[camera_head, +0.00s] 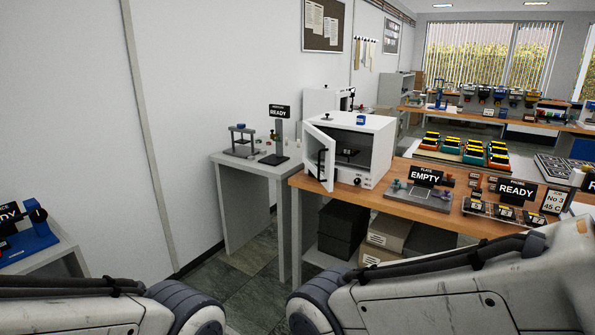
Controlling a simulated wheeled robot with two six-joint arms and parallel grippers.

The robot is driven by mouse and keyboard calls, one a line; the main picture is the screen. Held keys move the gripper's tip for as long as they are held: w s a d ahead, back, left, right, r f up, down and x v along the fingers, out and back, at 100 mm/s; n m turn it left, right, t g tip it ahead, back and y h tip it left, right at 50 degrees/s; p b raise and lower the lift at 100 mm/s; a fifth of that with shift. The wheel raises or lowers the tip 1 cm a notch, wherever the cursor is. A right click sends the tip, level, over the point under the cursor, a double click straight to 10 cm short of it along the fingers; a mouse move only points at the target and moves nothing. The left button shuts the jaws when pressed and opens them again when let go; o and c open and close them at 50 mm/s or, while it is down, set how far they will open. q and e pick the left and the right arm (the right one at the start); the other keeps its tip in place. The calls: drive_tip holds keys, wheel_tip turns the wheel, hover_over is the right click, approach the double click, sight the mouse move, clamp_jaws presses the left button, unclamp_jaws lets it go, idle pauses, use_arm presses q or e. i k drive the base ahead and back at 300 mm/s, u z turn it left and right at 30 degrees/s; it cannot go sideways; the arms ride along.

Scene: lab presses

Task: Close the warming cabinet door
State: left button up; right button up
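The warming cabinet (377,148) is a white box on the near left end of the wooden bench. Its door (320,158) is hinged on the left side and stands open, swung out toward me. A dark handle shows on the door. The dark inside of the cabinet shows to the right of the door. Only links of my two arms show, low at the left and right. Both grippers are outside the picture, and nothing shows touching the door.
The wooden bench (400,205) also holds a plate fixture with an EMPTY sign (426,175) and a READY sign (516,190) right of the cabinet. A grey side table (245,165) with a small press (242,141) stands left. Open floor (245,275) lies in front of it.

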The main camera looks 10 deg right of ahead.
sight(326, 180)
drive_tip(key=z, duration=0.2)
drive_tip(key=i, duration=0.65)
drive_tip(key=z, duration=0.1)
drive_tip(key=k, duration=0.55)
drive_tip(key=u, duration=0.7)
drive_tip(key=i, duration=1.05)
drive_tip(key=z, duration=0.6)
drive_tip(key=i, duration=0.55)
drive_tip(key=z, duration=0.55)
